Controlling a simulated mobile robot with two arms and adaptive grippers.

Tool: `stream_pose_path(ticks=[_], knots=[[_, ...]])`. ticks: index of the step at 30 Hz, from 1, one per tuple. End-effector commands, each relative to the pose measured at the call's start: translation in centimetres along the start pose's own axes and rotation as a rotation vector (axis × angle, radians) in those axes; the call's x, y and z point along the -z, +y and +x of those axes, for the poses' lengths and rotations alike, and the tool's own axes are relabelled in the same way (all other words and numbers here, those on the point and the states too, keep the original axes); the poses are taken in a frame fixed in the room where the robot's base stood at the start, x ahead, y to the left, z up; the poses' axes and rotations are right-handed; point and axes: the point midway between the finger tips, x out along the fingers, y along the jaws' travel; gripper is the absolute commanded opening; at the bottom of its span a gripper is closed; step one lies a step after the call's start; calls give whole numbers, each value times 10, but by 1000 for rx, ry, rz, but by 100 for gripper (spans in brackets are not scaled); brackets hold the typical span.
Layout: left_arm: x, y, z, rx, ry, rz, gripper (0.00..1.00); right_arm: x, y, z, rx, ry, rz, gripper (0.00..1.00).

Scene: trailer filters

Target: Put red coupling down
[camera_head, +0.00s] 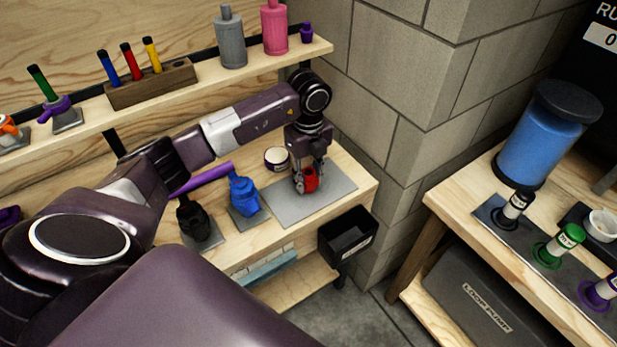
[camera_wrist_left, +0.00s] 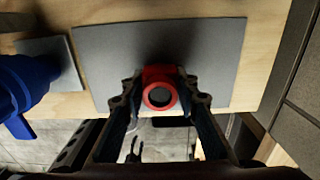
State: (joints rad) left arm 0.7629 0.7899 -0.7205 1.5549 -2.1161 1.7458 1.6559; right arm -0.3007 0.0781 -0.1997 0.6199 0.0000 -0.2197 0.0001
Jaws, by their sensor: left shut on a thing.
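The red coupling (camera_head: 311,180) is a small red ring-shaped part between the fingers of my left gripper (camera_head: 308,178). The left gripper is shut on it, pointing down over a grey mat (camera_head: 330,197) on the wooden bench. In the left wrist view the coupling (camera_wrist_left: 160,76) shows its round opening, with the left gripper's fingers (camera_wrist_left: 158,95) on both sides. The grey mat (camera_wrist_left: 100,55) lies behind it there. I cannot tell whether the coupling touches the mat. My right gripper is not in view.
A blue coupling-like part (camera_head: 243,194) and a black one (camera_head: 193,219) stand left of the mat. A white-and-purple round container (camera_head: 277,159) is behind it. A black bin (camera_head: 348,235) hangs at the bench front. A shelf (camera_head: 200,85) with bottles runs above. A block wall (camera_head: 375,90) is right.

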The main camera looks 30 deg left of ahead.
Motion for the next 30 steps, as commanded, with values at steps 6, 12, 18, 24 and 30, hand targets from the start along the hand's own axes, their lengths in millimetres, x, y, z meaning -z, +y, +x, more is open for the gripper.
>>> stream_pose_path(ticks=[6, 12, 18, 24, 30], knots=[[0, 0, 3, 2, -1, 0, 4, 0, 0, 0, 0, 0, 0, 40], [0, 0, 6, 2, -1, 0, 30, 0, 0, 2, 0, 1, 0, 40], [0, 0, 6, 1, -1, 0, 46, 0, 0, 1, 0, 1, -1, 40], [0, 0, 5, 1, -1, 0, 46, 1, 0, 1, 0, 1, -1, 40], [-1, -2, -11, 5, -3, 1, 46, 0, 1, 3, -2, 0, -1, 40]])
